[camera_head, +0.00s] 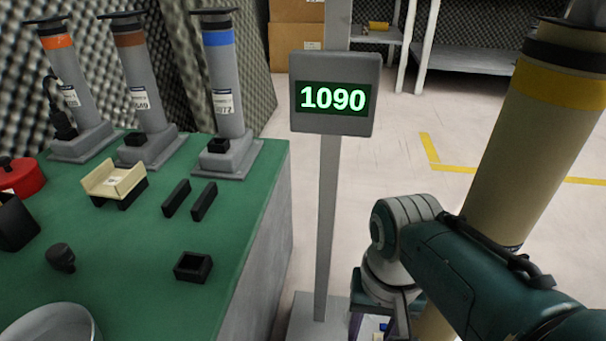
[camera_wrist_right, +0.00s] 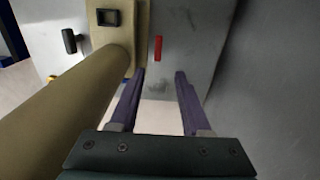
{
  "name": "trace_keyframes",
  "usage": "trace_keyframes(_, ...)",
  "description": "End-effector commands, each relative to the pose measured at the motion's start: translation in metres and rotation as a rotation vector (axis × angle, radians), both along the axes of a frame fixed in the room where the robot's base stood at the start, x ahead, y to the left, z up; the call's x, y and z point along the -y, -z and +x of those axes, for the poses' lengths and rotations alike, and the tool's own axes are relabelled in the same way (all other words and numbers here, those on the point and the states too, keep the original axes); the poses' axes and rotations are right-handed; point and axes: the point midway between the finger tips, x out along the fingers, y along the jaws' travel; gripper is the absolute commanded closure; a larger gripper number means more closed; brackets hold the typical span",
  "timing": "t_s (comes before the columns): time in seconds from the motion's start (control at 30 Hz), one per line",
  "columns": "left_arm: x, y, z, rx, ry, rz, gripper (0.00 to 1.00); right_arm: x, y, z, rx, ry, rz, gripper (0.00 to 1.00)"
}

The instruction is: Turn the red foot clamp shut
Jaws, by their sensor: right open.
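The red foot clamp (camera_wrist_right: 158,48) shows in the right wrist view as a small upright red bar on a grey plate, just right of a tan base. My right gripper (camera_wrist_right: 160,74) is open, with its two purple fingers apart and nothing between them. In the picture, the red clamp lies above the gap between the fingertips, and no contact shows. A black handle (camera_wrist_right: 69,41) sits left of the base. A thick tan column (camera_wrist_right: 75,100) fills the left of this view.
A green-topped bench (camera_head: 140,245) at left holds several grey cylinders, a cream cradle (camera_head: 114,180) and black parts. Open floor lies behind the post. A grey surface (camera_wrist_right: 275,90) borders the right wrist view.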

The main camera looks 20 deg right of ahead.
Motion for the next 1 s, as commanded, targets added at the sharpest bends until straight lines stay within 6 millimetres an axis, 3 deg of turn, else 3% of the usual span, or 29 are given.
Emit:
trace_keyframes(0.6, 0.002, 0.089, 0.000, -0.002, -0.005, -0.009, 0.00, -0.001, 0.092, 0.000, 0.000, 0.000, 0.002, 0.53)
trace_keyframes(1.0, 0.002, 0.093, -0.001, -0.003, -0.005, -0.008, 0.00, -0.001, 0.097, 0.000, 0.000, -0.001, 0.001, 0.53)
